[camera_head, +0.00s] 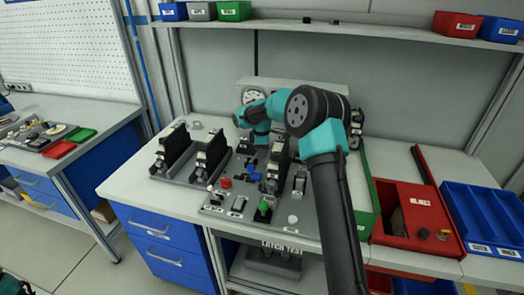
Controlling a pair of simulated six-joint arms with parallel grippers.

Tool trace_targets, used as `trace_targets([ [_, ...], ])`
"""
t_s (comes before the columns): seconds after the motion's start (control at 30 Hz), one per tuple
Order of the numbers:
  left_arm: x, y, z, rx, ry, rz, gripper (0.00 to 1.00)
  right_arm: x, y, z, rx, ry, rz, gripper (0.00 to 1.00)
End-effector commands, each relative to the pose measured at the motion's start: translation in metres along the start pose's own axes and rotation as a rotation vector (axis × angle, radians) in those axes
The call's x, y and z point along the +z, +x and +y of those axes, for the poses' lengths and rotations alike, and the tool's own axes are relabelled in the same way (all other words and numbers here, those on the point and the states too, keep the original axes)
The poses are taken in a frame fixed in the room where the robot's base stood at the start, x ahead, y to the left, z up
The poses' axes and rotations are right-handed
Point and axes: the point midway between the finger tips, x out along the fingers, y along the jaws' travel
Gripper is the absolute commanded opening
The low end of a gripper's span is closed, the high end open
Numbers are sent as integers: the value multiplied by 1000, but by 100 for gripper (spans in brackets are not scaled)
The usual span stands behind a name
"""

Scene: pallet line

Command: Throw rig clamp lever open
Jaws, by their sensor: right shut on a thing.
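The latch test rig (215,212) is a grey panel on the bench, with a red button (225,183), a green knob (263,209) and switches. A dark upright clamp (274,172) stands on it. My right gripper (254,162) is low over the rig, just left of this clamp, its fingers small and partly hidden by my wrist. It is shut on what appears to be the rig clamp lever, of which little shows. A blue part (250,177) sits just below the fingers. The lever's angle cannot be told. My left gripper does not show clearly.
Two dark clamp fixtures (178,150) stand left of the rig. A round gauge (252,96) is behind my forearm. A red bin (415,232) and a blue tray (483,215) are at the right. Bare bench (135,188) lies at the left front.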

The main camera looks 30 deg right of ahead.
Motion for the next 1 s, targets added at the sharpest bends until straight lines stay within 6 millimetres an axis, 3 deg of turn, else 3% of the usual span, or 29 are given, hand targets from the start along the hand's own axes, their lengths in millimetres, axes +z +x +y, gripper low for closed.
trace_targets([
  [0.27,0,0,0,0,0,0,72,-9,-4,3,-21,-7,-84,0],
  [0.83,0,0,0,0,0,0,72,-43,-13,12,-127,-24,-467,0],
  [1.0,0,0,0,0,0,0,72,-50,-15,15,-127,-24,-470,0],
])
